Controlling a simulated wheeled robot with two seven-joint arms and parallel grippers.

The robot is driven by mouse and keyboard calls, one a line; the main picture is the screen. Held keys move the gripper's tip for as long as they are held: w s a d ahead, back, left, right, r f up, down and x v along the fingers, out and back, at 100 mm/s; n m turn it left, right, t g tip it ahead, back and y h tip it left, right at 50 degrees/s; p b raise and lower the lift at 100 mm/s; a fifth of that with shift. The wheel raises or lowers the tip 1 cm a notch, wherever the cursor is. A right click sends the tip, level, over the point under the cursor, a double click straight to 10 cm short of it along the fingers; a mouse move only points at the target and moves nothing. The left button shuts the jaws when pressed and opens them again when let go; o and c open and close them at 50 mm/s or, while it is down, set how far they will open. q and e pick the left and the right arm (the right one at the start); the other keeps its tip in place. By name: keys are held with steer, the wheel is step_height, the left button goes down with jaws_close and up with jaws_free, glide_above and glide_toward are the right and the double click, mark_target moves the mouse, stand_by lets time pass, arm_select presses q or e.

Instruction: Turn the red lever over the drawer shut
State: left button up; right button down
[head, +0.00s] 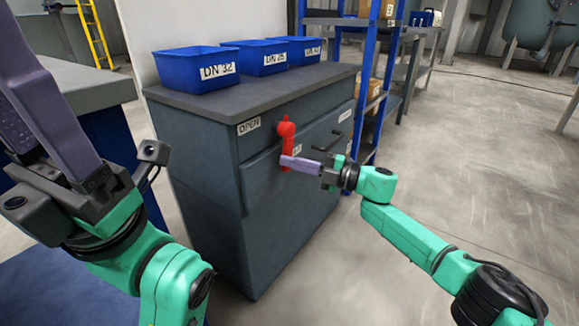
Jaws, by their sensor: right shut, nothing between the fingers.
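The red lever (287,140) is on the upper front of the dark grey cabinet, over the drawer (260,172). Its round hub is at the top and its arm hangs down nearly straight. An OPEN label (248,126) is to its left, and another label (345,115), too small to read surely, is to its right. My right gripper (286,161) is shut and empty, its purple fingertips at the lower part of the lever; whether they touch it I cannot tell. My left gripper (40,95) is large at the left edge, its fingertips not clearly seen.
Blue bins (197,69) stand on the cabinet top (180,98). A dark drawer handle (327,143) is just beyond my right gripper. A blue shelf rack (366,100) stands at the cabinet's right end. The floor at the right is open.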

steer(key=shift+w+d+f+n, duration=0.1)
steer(key=shift+w+d+n, duration=0.1)
steer(key=shift+n, duration=0.2)
stand_by(0.4)
